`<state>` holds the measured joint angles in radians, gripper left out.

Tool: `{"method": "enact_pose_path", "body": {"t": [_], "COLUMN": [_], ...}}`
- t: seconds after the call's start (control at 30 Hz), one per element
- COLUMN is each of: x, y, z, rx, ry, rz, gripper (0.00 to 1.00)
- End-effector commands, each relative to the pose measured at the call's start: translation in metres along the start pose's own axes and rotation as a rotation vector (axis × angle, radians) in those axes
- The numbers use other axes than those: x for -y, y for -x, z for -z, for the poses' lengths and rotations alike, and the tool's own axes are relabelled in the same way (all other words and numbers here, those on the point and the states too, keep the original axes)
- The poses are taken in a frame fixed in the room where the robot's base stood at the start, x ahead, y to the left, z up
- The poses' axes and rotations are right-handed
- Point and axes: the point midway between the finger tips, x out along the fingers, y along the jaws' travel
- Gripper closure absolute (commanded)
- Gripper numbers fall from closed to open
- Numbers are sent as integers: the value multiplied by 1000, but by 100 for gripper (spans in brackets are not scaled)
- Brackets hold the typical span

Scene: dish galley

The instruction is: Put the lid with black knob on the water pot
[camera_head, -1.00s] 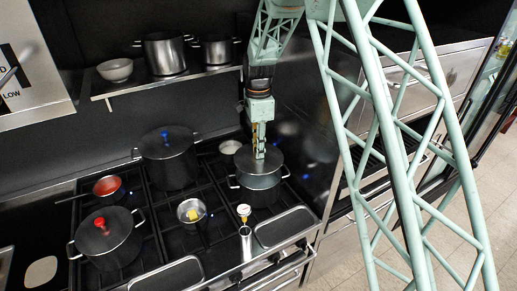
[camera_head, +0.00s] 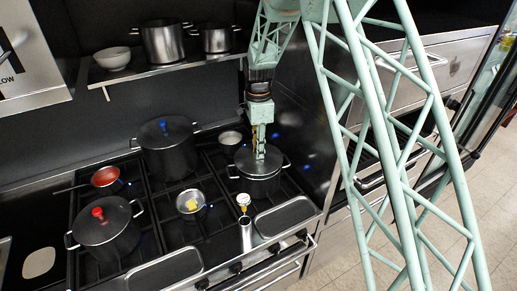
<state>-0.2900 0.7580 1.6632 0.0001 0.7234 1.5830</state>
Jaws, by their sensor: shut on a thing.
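My gripper (camera_head: 260,155) points straight down over the right back part of the stove. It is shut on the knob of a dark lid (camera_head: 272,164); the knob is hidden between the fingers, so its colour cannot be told. The lid lies level over the water pot (camera_head: 260,188), a dark pot with two side handles. The lid covers the opening and appears to rest on the rim; no gap shows from here. The water inside is hidden.
A pot with a blue-knobbed lid (camera_head: 168,133) and one with a red-knobbed lid (camera_head: 102,228) stand to the left. A small pan (camera_head: 230,139) is just behind.

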Motion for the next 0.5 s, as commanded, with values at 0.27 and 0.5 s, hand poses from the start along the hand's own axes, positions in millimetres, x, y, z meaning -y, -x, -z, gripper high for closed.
{"method": "enact_pose_path", "body": {"t": [0.27,0.5], "x": [0,0], "y": [-9,-9], "z": [0,0], "rx": [0,0], "ry": [0,0], "rz": [1,1], "gripper": [100,100]}}
